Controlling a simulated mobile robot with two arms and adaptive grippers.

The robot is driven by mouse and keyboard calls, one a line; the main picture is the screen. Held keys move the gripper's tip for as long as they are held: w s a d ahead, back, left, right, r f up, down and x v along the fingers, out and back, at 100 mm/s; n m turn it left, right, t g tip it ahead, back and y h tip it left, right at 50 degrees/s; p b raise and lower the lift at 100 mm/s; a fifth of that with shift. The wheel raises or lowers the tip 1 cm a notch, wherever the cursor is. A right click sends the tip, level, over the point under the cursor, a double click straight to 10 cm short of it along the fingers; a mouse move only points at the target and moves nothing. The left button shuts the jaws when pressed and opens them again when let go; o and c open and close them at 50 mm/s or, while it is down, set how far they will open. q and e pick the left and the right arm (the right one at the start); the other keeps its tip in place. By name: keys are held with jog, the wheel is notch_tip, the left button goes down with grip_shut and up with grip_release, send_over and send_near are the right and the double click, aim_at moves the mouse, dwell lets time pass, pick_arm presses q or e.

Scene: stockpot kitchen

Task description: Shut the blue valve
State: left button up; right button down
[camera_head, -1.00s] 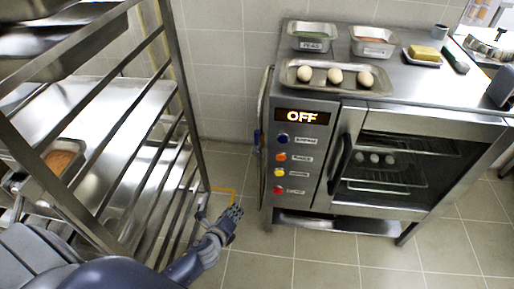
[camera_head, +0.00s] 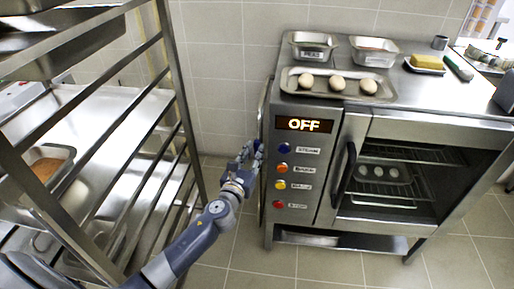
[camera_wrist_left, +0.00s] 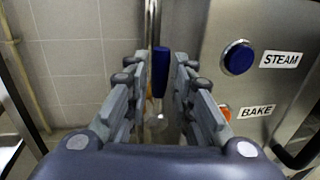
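The blue valve handle (camera_wrist_left: 161,74) is an upright blue bar on a thin metal pipe beside the oven's left side in the left wrist view. My left gripper (camera_wrist_left: 161,65) is open, with one finger on each side of the handle; I cannot tell whether either finger touches it. In the head view my left gripper (camera_head: 250,152) is at the oven's left front edge, near the height of the upper buttons, and largely hides the valve. My right gripper is not in view.
The steel oven (camera_head: 309,185) has a blue STEAM button (camera_wrist_left: 238,57) and an orange BAKE button (camera_wrist_left: 224,112) close right of the gripper. Its display reads OFF. A metal rack (camera_head: 181,100) stands left. A tray (camera_head: 340,95) with three eggs is on top.

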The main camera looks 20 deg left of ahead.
aim_at(256, 150)
pick_arm(q)
jog(key=w, duration=0.3)
jog(key=shift+a, duration=0.1)
jog(key=shift+w, duration=0.15)
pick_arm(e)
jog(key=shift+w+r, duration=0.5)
pick_arm(q)
grip_shut()
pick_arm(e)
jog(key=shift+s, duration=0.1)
pick_arm(q)
jog(key=shift+f, duration=0.1)
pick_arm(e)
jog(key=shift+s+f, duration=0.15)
